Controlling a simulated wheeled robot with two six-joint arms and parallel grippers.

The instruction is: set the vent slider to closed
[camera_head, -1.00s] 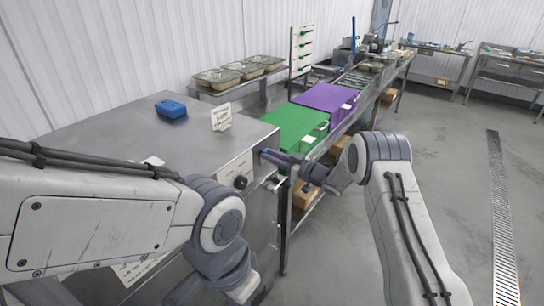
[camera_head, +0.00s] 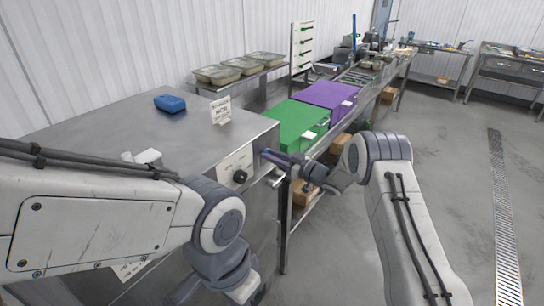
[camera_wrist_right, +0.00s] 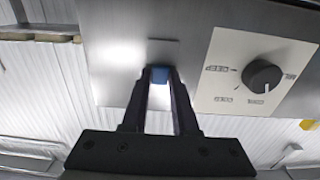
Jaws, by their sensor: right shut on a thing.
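The vent slider appears as a small blue tab (camera_wrist_right: 160,75) between the fingertips in the right wrist view, on the steel face of the large cabinet (camera_wrist_right: 120,60). My right gripper (camera_wrist_right: 160,82) is shut on it. In the head view the right gripper (camera_head: 270,155) reaches the cabinet's front, right of the dial plate, and its fingers hide the slider. A short dark slot (camera_wrist_right: 163,41) shows above the tab in the wrist view. I cannot read the slider's setting. My left arm crosses the lower left; its jaws are out of frame.
A black dial (camera_wrist_right: 264,76) on a white labelled plate (camera_wrist_right: 225,65) is beside the gripper. A blue block (camera_head: 170,103) and a white sign (camera_head: 220,109) are on the cabinet top. Green (camera_head: 292,124) and purple (camera_head: 328,94) boxes stand beyond. Open floor lies right.

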